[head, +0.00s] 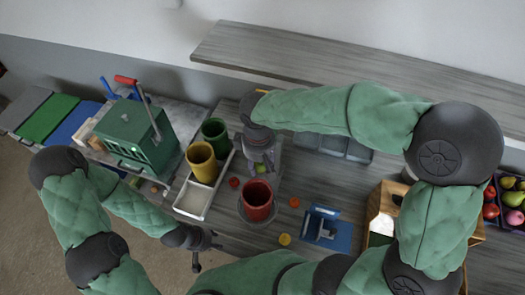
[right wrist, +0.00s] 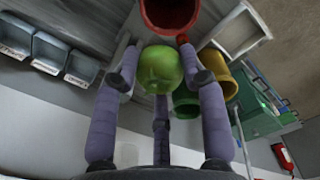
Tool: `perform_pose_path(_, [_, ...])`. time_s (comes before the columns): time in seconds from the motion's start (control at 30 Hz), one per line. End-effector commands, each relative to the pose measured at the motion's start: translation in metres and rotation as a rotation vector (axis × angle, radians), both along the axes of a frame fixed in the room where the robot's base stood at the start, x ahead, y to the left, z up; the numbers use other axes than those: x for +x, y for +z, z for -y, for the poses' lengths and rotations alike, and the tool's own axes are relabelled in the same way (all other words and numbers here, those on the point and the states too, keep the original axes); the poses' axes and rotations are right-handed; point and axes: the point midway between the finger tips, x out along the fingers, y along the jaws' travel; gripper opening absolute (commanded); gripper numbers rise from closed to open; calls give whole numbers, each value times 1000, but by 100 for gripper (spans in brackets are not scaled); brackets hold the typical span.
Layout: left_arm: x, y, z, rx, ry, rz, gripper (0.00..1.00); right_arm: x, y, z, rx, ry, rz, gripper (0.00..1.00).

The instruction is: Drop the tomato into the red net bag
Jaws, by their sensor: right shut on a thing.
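My right gripper (head: 262,166) is shut on a round green fruit (right wrist: 160,69), held between its fingers. I cannot tell whether this fruit is the tomato. A red round container (head: 258,203), possibly the red net bag, stands open on the table just in front of this gripper. Its red rim (right wrist: 170,28) shows beyond the fruit in the right wrist view. A small red round thing (head: 235,182) lies left of the red container, and another (head: 294,202) lies to its right. My left gripper (head: 207,252) is open and empty at the table's front left.
A green box (head: 128,135) is further left. A yellow round thing (head: 284,239) and a blue stand (head: 328,230) lie right. A wooden crate (head: 376,207) is beyond.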

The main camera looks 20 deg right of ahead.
Motion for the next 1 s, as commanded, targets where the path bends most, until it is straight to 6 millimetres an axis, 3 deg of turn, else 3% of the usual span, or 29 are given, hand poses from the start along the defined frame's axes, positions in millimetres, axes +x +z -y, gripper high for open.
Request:
perform_pose_path(0.5, [0,-40,0,0,0,0,40,0,-52,0,-1,-1,1,15])
perform_pose_path(0.9, [0,-43,0,0,0,0,40,0,-58,0,-1,-1,1,15])
perform_pose_path(0.93, [0,-43,0,0,0,0,40,0,-58,0,-1,-1,1,51])
perform_pose_path(1.0, [0,-43,0,0,0,0,40,0,-58,0,-1,-1,1,70])
